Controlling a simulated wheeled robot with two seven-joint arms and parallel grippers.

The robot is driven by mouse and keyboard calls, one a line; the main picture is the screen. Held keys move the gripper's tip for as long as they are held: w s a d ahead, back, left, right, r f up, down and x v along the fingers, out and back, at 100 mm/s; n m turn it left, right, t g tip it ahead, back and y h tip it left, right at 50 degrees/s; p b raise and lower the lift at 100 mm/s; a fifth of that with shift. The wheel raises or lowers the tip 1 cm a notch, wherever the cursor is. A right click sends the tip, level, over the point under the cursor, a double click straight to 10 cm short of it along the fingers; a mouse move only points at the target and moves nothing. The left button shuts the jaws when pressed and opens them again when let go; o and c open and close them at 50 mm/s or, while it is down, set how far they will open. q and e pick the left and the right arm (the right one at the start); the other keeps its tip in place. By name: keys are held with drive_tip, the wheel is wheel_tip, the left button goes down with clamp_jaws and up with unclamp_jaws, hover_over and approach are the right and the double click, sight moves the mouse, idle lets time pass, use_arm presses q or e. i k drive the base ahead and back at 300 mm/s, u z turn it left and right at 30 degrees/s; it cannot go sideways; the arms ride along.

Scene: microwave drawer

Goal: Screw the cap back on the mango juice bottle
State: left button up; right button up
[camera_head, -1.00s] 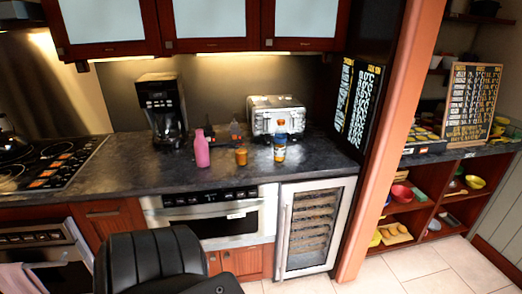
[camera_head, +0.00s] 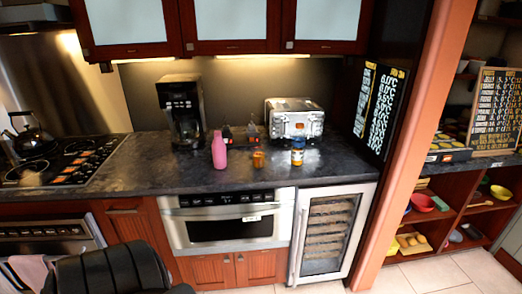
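Neither of my grippers is in the head view. Several small containers stand upright on the dark counter (camera_head: 110,181). A bottle with a blue and white label (camera_head: 298,156) stands in front of the toaster; I cannot tell whether it is the mango juice bottle or whether it is capped. A small orange container (camera_head: 258,159) stands to its left, and a pink bottle (camera_head: 219,152) farther left. Small dark-and-red items stand behind them, too small to identify. I cannot make out a loose cap.
A black coffee maker (camera_head: 182,108) stands at the back left of the bottles, and a silver toaster (camera_head: 294,118) at the back right. A stove with a kettle (camera_head: 32,138) is at far left. The microwave drawer (camera_head: 226,226) below the counter is shut. The counter's front is largely clear.

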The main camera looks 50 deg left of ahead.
sight(299, 138)
drive_tip(key=u, duration=1.25)
